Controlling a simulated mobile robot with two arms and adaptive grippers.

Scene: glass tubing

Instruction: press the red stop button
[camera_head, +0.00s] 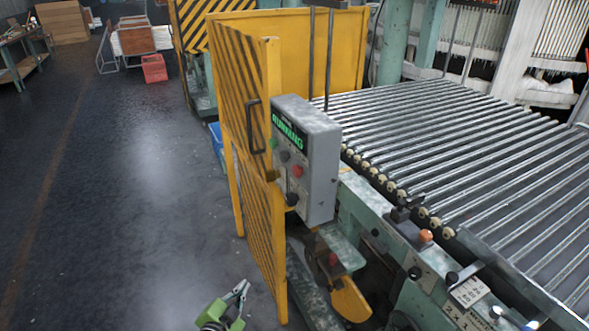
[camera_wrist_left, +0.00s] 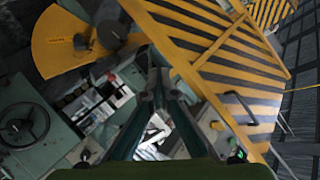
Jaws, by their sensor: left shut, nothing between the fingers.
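The red stop button (camera_head: 297,171) is a small round button on the front of a grey control box (camera_head: 318,160). The box has a green lit display (camera_head: 289,130) that seems to read RUNNING, and green, dark and black controls near the red button. My left gripper (camera_head: 242,287) is low in the head view, below and left of the box and apart from it. Its fingers are shut and empty; they also show in the left wrist view (camera_wrist_left: 155,75). I cannot make out the red button in the wrist view. My right gripper is not in view.
A yellow guard (camera_head: 262,215) with a handle (camera_head: 253,127) stands just left of the box. A roller conveyor (camera_head: 470,150) runs to the right. Another red knob (camera_head: 333,259) sits lower on the machine, and an orange knob (camera_head: 425,236) sits further right.

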